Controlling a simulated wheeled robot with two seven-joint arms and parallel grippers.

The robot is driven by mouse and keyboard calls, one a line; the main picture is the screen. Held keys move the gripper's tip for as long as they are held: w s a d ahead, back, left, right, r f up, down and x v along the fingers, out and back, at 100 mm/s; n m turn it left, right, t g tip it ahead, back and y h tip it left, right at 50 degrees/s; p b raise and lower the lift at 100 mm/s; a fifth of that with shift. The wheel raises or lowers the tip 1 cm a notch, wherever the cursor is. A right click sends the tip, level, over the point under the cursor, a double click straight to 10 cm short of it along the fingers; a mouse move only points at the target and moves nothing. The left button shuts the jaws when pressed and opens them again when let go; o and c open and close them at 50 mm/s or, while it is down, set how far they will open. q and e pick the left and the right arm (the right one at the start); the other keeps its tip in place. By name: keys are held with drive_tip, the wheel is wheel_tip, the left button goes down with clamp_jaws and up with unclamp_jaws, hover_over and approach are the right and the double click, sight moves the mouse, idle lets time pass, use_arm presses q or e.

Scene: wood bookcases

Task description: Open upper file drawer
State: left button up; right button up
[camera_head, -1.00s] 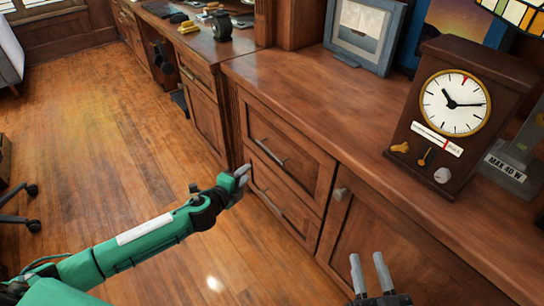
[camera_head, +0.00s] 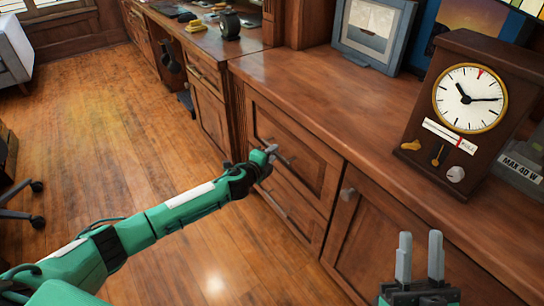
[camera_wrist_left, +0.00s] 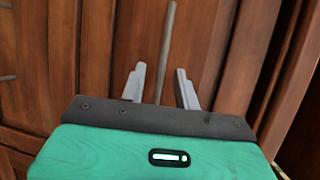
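The upper file drawer (camera_head: 312,172) is a wood front below the countertop and looks shut. Its metal bar handle (camera_head: 286,160) is partly hidden by my left gripper (camera_head: 271,152). In the left wrist view the handle (camera_wrist_left: 168,45) runs between the two fingers of my left gripper (camera_wrist_left: 160,78). The fingers are apart, with a gap to the bar on each side. My right gripper (camera_head: 419,245) is open and empty in front of the cabinet at lower right.
The lower drawer (camera_head: 290,212) sits beneath. A cabinet door (camera_head: 375,240) with a knob (camera_head: 348,194) is to the right. A clock (camera_head: 468,100) and a picture frame (camera_head: 372,35) stand on the countertop (camera_head: 330,95). The floor (camera_head: 130,130) at left is clear beyond a chair base (camera_head: 30,190).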

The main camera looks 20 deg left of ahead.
use_arm(q)
drive_tip(key=shift+w, duration=0.2)
clamp_jaws()
drive_tip(key=shift+s, duration=0.1)
